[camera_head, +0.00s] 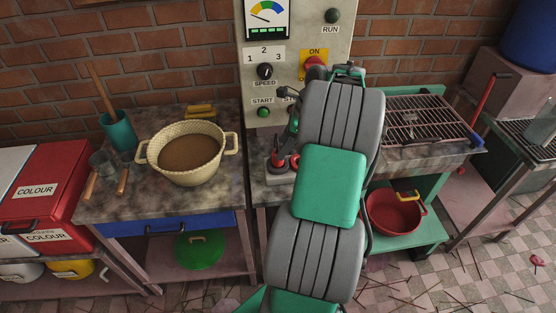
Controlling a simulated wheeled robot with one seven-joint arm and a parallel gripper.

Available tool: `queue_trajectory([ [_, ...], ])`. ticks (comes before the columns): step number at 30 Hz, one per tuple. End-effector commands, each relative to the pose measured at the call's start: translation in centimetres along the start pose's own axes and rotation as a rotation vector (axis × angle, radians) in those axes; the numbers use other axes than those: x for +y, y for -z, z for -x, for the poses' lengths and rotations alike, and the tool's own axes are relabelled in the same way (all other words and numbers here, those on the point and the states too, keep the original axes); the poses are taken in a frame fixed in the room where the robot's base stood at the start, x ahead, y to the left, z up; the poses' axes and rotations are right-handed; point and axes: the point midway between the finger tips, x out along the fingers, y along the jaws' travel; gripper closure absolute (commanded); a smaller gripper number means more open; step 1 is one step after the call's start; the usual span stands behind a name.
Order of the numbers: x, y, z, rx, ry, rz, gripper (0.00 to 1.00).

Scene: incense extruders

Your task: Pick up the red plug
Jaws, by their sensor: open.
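Small red and dark parts (280,161) stand on the middle bench, just left of my arm. One of them may be the red plug, but they are too small and too covered to tell. My grey and green arm rises across the middle of the view. My gripper (285,152) is open and mostly hidden behind the arm; only dark parts show at its left edge, close to the red parts. I cannot tell whether it touches them.
A control panel (251,75) with a red switch (315,66) stands behind the bench. A cream pot (185,177) of brown paste and a teal cup (119,134) are at left. A grill rack (420,120) is at right, with a red basin (394,219) below.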

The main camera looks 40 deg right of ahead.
Motion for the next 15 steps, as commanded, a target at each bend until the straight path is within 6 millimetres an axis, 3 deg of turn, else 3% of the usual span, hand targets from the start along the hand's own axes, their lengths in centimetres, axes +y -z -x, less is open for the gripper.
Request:
queue_trajectory([
  [9, 0.0, 0.4, -5.2, 0.001, -0.001, 0.001, 0.41],
  [15, -0.1, 0.4, -5.6, 0.002, 0.003, 0.002, 0.41],
])
